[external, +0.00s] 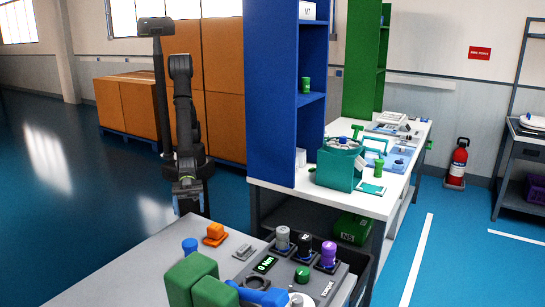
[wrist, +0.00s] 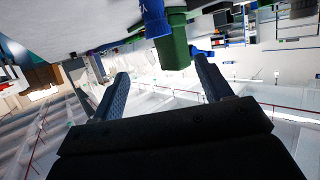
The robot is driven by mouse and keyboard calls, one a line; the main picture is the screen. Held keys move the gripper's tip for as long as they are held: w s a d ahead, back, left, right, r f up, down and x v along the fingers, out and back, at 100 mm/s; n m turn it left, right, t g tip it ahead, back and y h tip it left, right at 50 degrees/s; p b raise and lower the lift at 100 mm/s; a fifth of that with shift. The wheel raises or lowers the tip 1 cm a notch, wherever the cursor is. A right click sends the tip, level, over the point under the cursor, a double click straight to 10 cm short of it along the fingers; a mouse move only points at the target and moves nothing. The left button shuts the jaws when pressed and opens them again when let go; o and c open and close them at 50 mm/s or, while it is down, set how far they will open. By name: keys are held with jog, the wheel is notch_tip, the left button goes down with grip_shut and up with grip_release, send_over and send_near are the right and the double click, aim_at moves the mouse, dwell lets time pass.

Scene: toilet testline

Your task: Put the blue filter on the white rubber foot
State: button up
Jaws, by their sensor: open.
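A small blue cylinder (external: 190,245), which looks like the blue filter, stands on the near grey table, left of an orange part. A white round piece (external: 300,299) shows at the bottom edge of the external view; I cannot tell if it is the white rubber foot. My gripper (external: 186,187) hangs beyond the table's far left edge, apart from the blue cylinder. In the wrist view my gripper (wrist: 161,66) has its fingers wide apart with nothing between them. A blue piece (wrist: 155,18) and a green block show beyond the fingers there.
A green block (external: 192,282) and a blue part (external: 262,292) fill the table's front. The orange part (external: 215,235) stands beside the blue cylinder. A grey panel (external: 338,280) with coloured knobs is on the right. The table's left part is clear. A blue shelf (external: 272,100) rises behind.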

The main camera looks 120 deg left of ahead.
aim_at(189, 241)
jog(key=x, duration=1.2)
jog(key=shift+x, duration=2.55)
jog(key=shift+s+d, duration=0.1)
jog(key=shift+d, duration=0.05)
jog(key=shift+c, duration=0.4)
jog(key=shift+r, duration=0.1)
jog(key=c, duration=1.1)
